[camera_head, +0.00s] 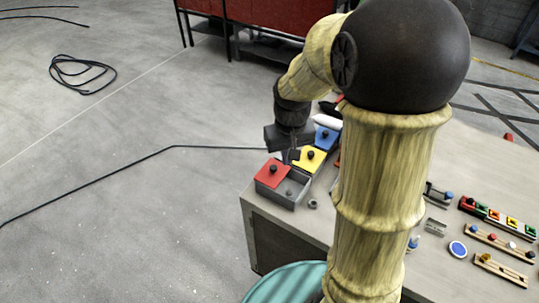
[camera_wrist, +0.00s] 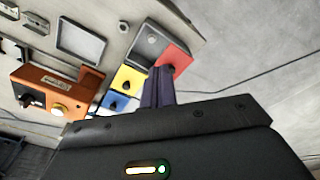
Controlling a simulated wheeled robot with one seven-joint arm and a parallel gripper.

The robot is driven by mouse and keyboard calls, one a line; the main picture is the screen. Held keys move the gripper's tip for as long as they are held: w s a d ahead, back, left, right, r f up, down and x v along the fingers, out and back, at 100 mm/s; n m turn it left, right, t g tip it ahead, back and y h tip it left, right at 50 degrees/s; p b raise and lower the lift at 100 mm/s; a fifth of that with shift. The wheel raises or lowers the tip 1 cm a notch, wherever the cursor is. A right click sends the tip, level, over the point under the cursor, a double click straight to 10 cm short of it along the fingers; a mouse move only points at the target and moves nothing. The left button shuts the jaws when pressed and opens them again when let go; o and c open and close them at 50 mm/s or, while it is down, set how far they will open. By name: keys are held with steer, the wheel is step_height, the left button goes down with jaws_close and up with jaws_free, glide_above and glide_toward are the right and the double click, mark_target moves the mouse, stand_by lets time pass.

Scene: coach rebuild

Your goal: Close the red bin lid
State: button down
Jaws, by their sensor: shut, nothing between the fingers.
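The red lid (camera_head: 270,178) with a black knob covers only part of its grey bin (camera_head: 290,203). The bin's near right part is uncovered, and a small round grey thing shows inside. In the wrist view the red lid (camera_wrist: 176,56) lies to the right of the open part of the bin (camera_wrist: 148,40). My gripper (camera_head: 289,158) is shut and empty, just behind the red lid, beside the yellow lid. In the wrist view its fingertips (camera_wrist: 160,72) reach the lid's lower edge; I cannot tell whether they touch. The knob is not clear there.
A yellow lid (camera_head: 308,164) and a blue lid (camera_head: 326,142) with dark knobs stand in a row behind the red one. A small grey ring (camera_head: 313,204) lies beside the bin. Other small parts fill the table's right side. Open floor lies left of the table.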

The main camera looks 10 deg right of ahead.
steer(key=s+f+t, duration=0.1)
steer(key=s+f, duration=0.1)
steer(key=s, duration=0.6)
steer(key=shift+s+a+m+t, duration=0.2)
steer(key=shift+s+m+t, duration=0.1)
steer(key=shift+s, duration=0.1)
steer(key=shift+d, duration=0.15)
